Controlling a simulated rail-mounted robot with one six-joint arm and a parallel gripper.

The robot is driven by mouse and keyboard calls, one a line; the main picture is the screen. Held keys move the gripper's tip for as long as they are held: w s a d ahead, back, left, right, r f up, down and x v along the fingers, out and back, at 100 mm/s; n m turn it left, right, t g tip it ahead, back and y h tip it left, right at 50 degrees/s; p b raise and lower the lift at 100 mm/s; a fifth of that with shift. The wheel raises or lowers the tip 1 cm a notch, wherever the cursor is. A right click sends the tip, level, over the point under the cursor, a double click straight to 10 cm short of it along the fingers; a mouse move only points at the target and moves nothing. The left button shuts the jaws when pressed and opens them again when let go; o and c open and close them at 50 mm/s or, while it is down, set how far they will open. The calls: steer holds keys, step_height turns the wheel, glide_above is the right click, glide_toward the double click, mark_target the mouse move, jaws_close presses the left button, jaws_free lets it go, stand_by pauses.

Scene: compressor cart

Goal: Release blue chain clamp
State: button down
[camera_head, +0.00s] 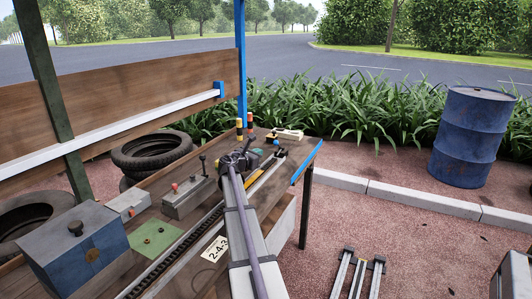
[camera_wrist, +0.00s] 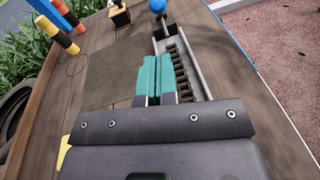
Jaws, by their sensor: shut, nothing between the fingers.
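The blue chain clamp shows in the wrist view as a round blue knob (camera_wrist: 157,6) on a dark bracket, at the far end of a grey channel. A dark roller chain (camera_wrist: 184,75) lies in this channel. My gripper (camera_wrist: 155,60) has teal fingers pressed together with nothing between them. The fingers point toward the clamp, beside the chain on its left, and are apart from the knob. The top of the knob is near the picture's edge.
A yellow and black post (camera_head: 239,130) and an orange-banded post (camera_wrist: 65,12) stand near the bench's far end. A grey lever block (camera_head: 188,197), a green plate (camera_head: 155,238) and a blue-grey box (camera_head: 75,243) sit on the left. A blue barrel (camera_head: 468,137) stands away at right.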

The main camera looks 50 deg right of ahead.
steer(key=b, duration=0.1)
glide_toward(278, 145)
steer(key=d, duration=0.3)
steer(key=d+f, duration=0.1)
steer(key=shift+w+d, duration=0.3)
steer(key=shift+w, duration=0.05)
steer(key=shift+r, duration=0.1)
